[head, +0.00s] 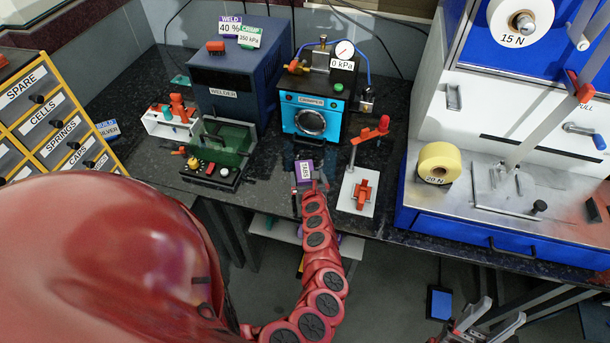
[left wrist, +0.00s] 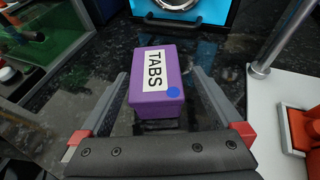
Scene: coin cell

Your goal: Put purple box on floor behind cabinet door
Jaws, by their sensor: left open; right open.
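A purple box (head: 304,168) labelled TABS lies on the dark counter near its front edge, in front of the cyan crimper. In the left wrist view the purple box (left wrist: 159,92) shows its white label and a blue dot. My left gripper (head: 311,187) is open at the box; in the wrist view its fingers (left wrist: 160,80) lie on either side with a gap at each side. My right gripper (head: 490,320) is open and empty, low at the lower right, away from the box. I cannot make out a cabinet door.
A green-walled fixture (head: 222,142) stands left of the box, and a white stand with red parts (head: 358,190) stands close on its right. A drawer cabinet (head: 50,120) is at the far left. A blue object (head: 440,303) lies on the floor below the counter.

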